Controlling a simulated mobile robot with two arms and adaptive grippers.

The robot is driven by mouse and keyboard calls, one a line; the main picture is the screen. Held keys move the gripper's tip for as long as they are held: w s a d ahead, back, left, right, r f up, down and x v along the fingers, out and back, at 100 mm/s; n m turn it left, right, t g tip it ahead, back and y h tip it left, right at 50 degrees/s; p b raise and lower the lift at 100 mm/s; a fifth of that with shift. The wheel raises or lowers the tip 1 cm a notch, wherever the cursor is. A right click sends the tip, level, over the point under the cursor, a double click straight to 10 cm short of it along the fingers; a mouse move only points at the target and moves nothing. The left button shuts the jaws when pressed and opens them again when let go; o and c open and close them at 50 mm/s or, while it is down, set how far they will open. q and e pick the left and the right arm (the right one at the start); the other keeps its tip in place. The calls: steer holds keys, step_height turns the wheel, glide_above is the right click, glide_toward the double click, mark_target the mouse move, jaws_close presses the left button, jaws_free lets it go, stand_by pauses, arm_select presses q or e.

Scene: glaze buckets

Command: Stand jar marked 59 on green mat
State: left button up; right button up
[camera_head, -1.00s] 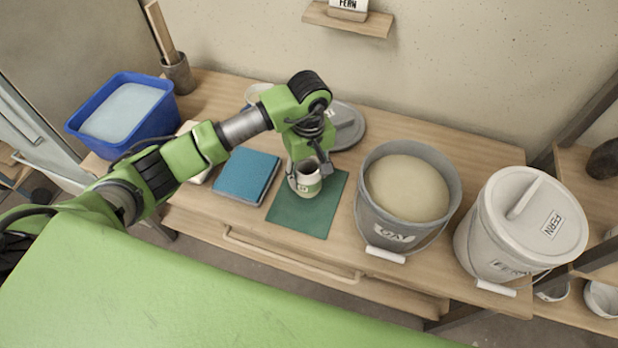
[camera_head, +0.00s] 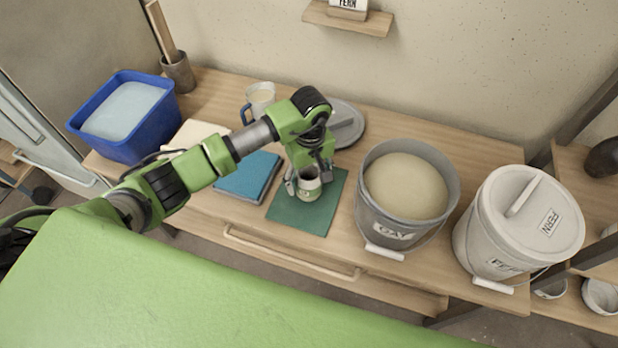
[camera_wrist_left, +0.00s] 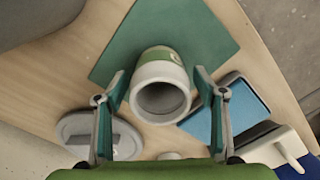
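The white jar (camera_head: 309,189) with a green label band stands upright on the green mat (camera_head: 300,220), near its upper left part. The label's number is too small to read. In the left wrist view the jar (camera_wrist_left: 161,72) shows its open mouth, with the mat (camera_wrist_left: 205,30) beneath it. My left gripper (camera_head: 309,178) is around the jar from above. In the left wrist view its fingers (camera_wrist_left: 159,80) are spread on both sides of the jar, with gaps visible, so it looks open. My right gripper is not in view.
A teal book (camera_head: 247,178) lies left of the mat. A mug (camera_head: 260,97) and a grey lid (camera_head: 345,125) are behind. A grey bucket (camera_head: 403,200) stands right of the mat, a lidded bucket (camera_head: 515,225) farther right. A blue tub (camera_head: 140,140) is at far left.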

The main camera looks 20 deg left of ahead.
arm_select(q)
steer(key=shift+r+p, duration=0.25)
steer(key=shift+p, duration=0.05)
step_height(320, 180, up, 12)
steer(key=b, duration=0.2)
